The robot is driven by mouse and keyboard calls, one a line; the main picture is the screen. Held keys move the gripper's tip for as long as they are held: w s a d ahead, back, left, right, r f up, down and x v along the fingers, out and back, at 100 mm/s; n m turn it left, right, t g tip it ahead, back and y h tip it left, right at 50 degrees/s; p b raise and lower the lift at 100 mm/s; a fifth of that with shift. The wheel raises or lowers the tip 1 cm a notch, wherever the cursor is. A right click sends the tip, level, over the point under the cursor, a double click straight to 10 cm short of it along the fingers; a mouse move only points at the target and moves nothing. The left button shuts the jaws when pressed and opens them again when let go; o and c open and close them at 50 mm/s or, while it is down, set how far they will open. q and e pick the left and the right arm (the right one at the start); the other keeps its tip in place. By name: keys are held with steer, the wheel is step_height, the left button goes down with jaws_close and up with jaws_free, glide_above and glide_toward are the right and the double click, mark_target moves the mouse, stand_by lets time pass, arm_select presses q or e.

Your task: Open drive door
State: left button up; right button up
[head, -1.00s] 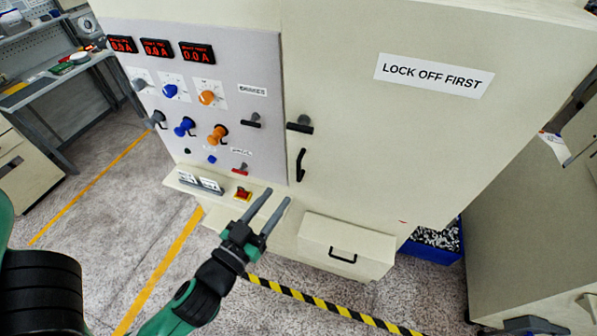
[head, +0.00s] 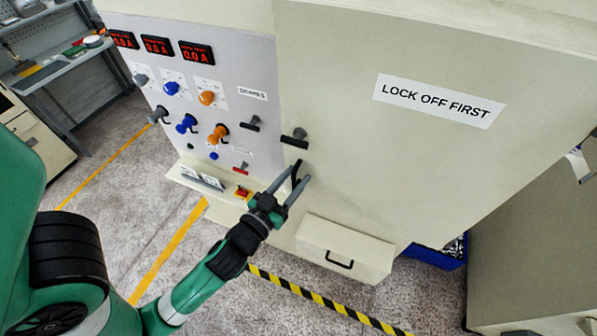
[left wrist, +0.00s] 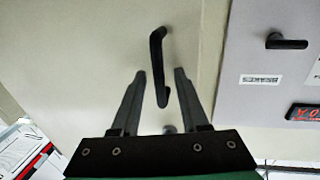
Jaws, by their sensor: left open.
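The drive door is the large cream cabinet door (head: 390,165) with a "LOCK OFF FIRST" label (head: 439,101); it looks closed. Its black bar handle (head: 296,169) is near its left edge, below a black T-shaped knob (head: 295,138). My left gripper (head: 299,175) is open at the handle, with its fingers pointing at the door. In the left wrist view the handle (left wrist: 157,60) lies between the two open fingertips (left wrist: 160,73), with a gap visible on each side. Whether the fingertips reach its depth is hard to tell. My right gripper is not in view.
A control panel (head: 240,60) with knobs, levers and red displays is left of the door. A cream box with a black handle (head: 345,248) juts out below. A blue bin (head: 437,253) stands at the lower right, and another cabinet (head: 530,230) stands farther right.

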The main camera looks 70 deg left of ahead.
arm_select(q)
steer(key=shift+s, duration=0.1)
steer(key=shift+c, duration=0.2)
jaws_close()
stand_by(1.0)
